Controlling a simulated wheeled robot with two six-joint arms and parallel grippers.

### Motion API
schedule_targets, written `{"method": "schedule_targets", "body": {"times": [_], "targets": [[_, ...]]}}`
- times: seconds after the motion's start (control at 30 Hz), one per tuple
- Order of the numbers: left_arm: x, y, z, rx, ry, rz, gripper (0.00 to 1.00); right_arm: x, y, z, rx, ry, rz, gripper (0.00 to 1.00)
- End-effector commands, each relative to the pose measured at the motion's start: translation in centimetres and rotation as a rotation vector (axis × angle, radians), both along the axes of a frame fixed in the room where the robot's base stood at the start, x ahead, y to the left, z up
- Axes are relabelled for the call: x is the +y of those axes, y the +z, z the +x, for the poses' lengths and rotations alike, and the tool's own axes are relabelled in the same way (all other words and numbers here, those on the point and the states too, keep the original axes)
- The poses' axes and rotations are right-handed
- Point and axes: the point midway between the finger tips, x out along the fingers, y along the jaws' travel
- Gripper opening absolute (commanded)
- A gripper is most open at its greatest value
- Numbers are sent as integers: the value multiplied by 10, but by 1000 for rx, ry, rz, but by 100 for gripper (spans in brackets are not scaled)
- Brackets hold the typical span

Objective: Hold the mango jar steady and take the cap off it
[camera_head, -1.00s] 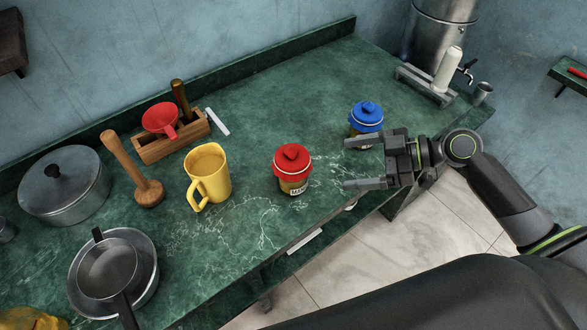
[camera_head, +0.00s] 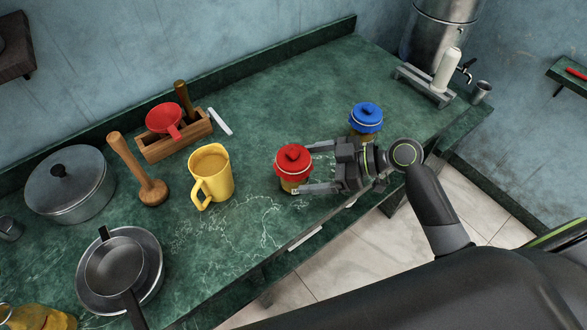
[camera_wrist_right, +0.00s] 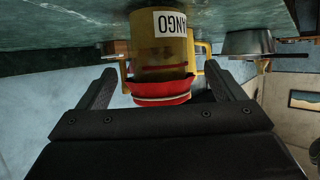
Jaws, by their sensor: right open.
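The mango jar (camera_head: 291,186) stands upright on the green counter with its red cap (camera_head: 293,159) on. In the right wrist view the jar (camera_wrist_right: 160,55) appears upside down, with part of its label readable and the red cap (camera_wrist_right: 160,91) below. My right gripper (camera_head: 308,168) is open and comes at the jar from the right in the head view. Its two fingertips reach either side of the jar, near cap height. In the wrist view gaps show between the fingers and the cap, so it holds nothing. My left gripper is not in view.
A blue-capped jar (camera_head: 366,118) stands just behind my right gripper. A yellow mug (camera_head: 212,174) stands left of the mango jar. A wooden masher (camera_head: 140,172), pots and a wooden box (camera_head: 176,138) are farther left. The counter behind the mango jar is clear.

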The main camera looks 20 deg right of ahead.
Motion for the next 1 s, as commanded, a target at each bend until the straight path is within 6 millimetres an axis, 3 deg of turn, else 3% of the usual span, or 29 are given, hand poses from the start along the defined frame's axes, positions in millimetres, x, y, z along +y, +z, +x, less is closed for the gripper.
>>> {"method": "schedule_targets", "body": {"times": [0.4,0.73,1.0], "targets": [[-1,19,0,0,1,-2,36,37,-16,20,0,0,2,89],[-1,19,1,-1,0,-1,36,41,-19,21,-1,0,0,89],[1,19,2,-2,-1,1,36,40,-19,21,-1,0,0,53]]}}
